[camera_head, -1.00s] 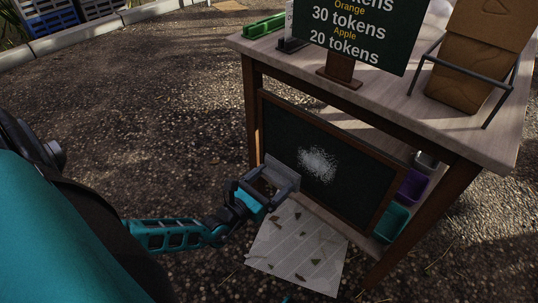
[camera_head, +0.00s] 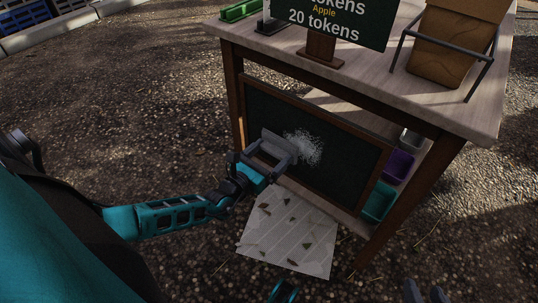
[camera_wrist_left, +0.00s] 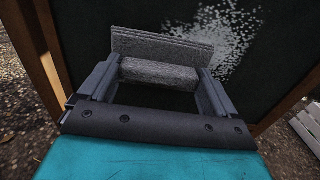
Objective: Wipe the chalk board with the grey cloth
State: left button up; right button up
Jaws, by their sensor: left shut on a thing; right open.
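The chalk board (camera_head: 338,163) is dark with a brown wooden frame and leans upright at the front of the stand. A white chalk smudge (camera_head: 308,149) marks its left-middle part; it also shows in the left wrist view (camera_wrist_left: 236,32). My left gripper (camera_head: 274,156) is shut on the grey cloth (camera_wrist_left: 160,60), a folded block with a flat face towards the board. The cloth is just left of the smudge and overlaps its edge in the left wrist view; whether it touches the board I cannot tell. My right gripper (camera_head: 425,293) shows only partly at the bottom edge, open and empty.
The wooden stand (camera_head: 455,92) carries a price sign (camera_head: 345,18), a brown paper bag (camera_head: 447,45) in a metal holder and a green tray (camera_head: 240,10). Purple (camera_head: 398,166) and teal (camera_head: 379,202) bins sit right of the board.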

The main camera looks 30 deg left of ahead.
pick_arm(q)
jog(key=shift+w, duration=0.9)
jog(key=shift+d, duration=0.15)
